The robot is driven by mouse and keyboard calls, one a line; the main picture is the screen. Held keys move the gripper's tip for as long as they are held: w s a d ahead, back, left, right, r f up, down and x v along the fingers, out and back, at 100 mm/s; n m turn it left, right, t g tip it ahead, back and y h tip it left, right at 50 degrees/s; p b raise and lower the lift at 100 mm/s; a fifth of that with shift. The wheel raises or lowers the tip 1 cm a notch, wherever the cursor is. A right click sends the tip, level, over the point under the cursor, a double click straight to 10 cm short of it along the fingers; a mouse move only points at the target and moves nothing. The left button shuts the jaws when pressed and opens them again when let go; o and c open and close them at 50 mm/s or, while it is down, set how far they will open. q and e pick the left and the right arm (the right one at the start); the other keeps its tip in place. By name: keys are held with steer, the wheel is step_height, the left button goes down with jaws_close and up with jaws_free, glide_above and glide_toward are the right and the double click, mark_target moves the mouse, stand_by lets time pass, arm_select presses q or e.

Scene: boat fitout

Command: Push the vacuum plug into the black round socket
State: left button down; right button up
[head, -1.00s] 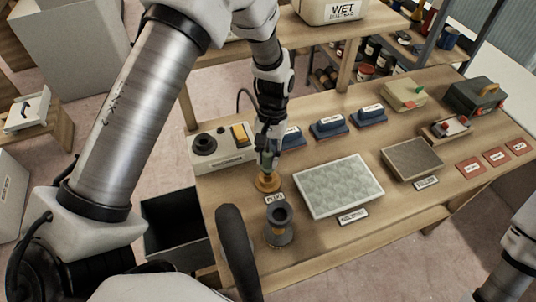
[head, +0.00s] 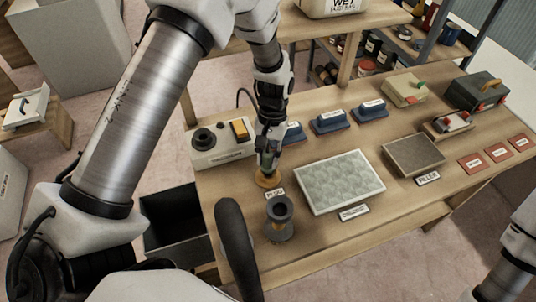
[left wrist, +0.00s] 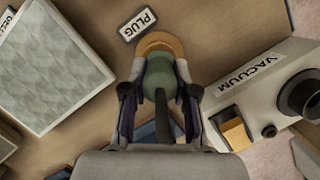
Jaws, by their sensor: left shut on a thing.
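The vacuum plug is a grey-green body with a dark cord; it shows in the left wrist view (left wrist: 160,76) between my fingers. It stands upright over a round orange base (head: 269,180), by the PLUG label (head: 275,194). My left gripper (head: 268,163) points down and is shut on the plug; the left wrist view shows a finger on each side of it (left wrist: 160,92). The black round socket (head: 204,139) is on top of the white vacuum box (head: 228,153), left of the gripper. The socket is empty and shows at the right in the left wrist view (left wrist: 303,93). My right gripper is out of view.
The box has a yellow switch (head: 240,130). A dark flared cylinder (head: 279,219) stands in front of the plug base. A patterned panel (head: 340,182) lies to the right, and blue blocks (head: 328,121) stand behind. A dark open bin (head: 178,232) is below the table's left end.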

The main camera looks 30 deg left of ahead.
arm_select(q)
steer(key=shift+f+b, duration=0.35)
steer(key=shift+f, duration=0.45)
steer(key=c, duration=0.8)
jaws_free()
steer(key=shift+r, duration=0.15)
